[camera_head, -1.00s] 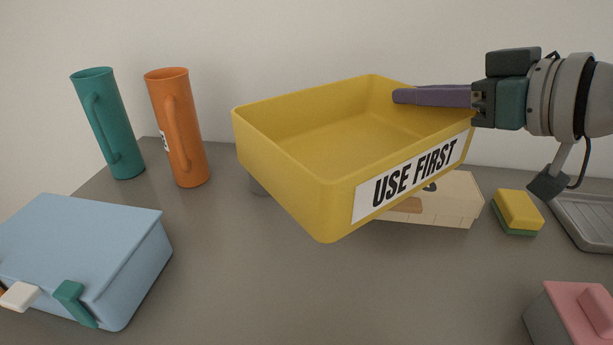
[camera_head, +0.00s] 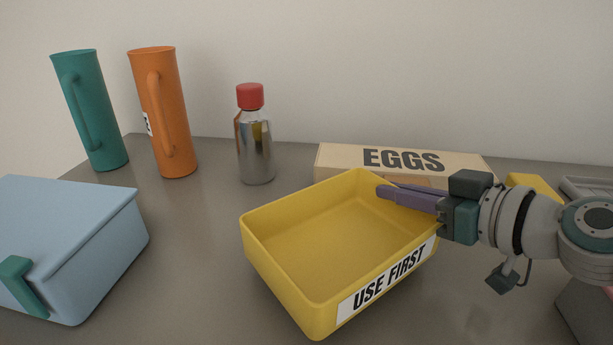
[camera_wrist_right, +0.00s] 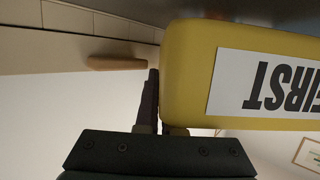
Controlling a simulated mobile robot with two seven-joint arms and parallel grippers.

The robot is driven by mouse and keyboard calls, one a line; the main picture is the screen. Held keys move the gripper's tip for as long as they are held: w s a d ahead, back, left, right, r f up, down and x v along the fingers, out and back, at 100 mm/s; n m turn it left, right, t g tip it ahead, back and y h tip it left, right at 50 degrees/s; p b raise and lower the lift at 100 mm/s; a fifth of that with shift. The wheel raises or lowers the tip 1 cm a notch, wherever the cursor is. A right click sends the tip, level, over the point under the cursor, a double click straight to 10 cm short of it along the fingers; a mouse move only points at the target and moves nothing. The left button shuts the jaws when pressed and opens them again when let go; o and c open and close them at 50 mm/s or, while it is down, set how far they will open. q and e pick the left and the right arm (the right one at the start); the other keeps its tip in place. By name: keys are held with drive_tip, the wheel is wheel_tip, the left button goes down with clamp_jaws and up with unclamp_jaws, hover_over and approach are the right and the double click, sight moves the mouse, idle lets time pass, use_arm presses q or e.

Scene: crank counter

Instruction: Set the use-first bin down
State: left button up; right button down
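The yellow use-first bin (camera_head: 290,290) is in the middle of the head view, empty, with a "USE FIRST" label on its front right side. My right gripper (camera_head: 408,197) is shut on the bin's right wall, one purple finger showing inside the bin. The right wrist view shows the bin's labelled wall (camera_wrist_right: 190,75) close against the dark fingers (camera_wrist_right: 150,105). The bin is low over the grey counter (camera_head: 200,265); I cannot tell if its base touches. My left gripper is not in view.
An egg carton (camera_head: 400,160) stands behind the bin. A red-capped metal bottle (camera_head: 255,150), an orange jug (camera_head: 165,115) and a teal jug (camera_head: 90,110) stand at the back left. A blue box (camera_head: 70,240) is at left. Counter between box and bin is clear.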

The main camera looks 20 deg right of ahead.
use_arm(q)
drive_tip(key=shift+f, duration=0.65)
use_arm(e)
drive_tip(key=shift+f, duration=1.05)
drive_tip(key=shift+f+b, duration=0.15)
drive_tip(key=shift+b, duration=0.25)
drive_tip(key=c, duration=1.3)
unclamp_jaws()
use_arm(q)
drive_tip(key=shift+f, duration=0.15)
